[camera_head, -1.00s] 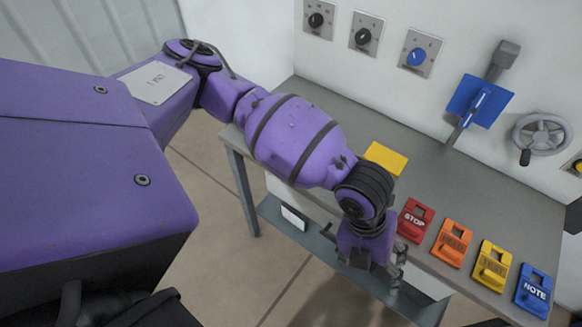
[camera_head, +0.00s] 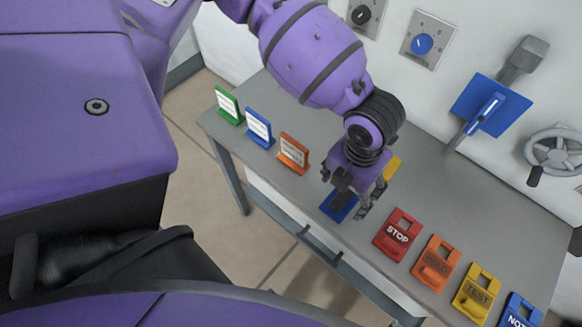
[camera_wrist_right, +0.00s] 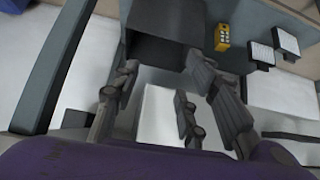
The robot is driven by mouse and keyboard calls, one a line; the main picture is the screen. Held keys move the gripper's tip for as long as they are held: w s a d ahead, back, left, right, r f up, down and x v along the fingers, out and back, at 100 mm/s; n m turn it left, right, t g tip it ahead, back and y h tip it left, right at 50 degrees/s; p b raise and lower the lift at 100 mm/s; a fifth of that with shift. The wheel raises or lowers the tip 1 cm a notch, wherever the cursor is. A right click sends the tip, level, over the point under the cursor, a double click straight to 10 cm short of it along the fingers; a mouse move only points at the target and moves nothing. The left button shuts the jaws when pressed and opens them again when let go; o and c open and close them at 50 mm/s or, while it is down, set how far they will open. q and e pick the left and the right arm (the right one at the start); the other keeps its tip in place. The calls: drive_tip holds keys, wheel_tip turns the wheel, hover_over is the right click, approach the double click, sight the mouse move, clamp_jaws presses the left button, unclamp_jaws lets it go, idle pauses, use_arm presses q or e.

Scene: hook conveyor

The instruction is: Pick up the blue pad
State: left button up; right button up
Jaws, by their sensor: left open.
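A flat blue pad (camera_head: 327,207) lies on the grey bench near its front edge in the head view, partly hidden under my left gripper. My left gripper (camera_head: 351,206) is open and points down at the pad, with its fingers over and beside it. I cannot tell whether the fingers touch the pad. My right gripper (camera_wrist_right: 160,95) shows in the right wrist view with its fingers apart and no object between them.
The bench (camera_head: 440,190) holds green, blue and orange upright signs (camera_head: 293,153) at left. A yellow block (camera_head: 392,167) sits behind my gripper. Red STOP (camera_head: 398,235), orange, yellow and blue tags lie at right. A lever with a blue plate (camera_head: 491,105) and a handwheel stand behind.

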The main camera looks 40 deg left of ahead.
sight(341, 198)
use_arm(q)
drive_tip(key=shift+s+f, duration=0.4)
drive_tip(key=shift+f, duration=0.35)
wheel_tip(341, 198, down, 4)
drive_tip(key=shift+w+r, duration=0.1)
drive_tip(key=shift+f, duration=0.2)
drive_tip(key=c, duration=1.2)
use_arm(e)
drive_tip(key=shift+w+r, duration=0.1)
drive_tip(key=shift+w, duration=0.25)
use_arm(q)
drive_tip(key=shift+r, duration=0.15)
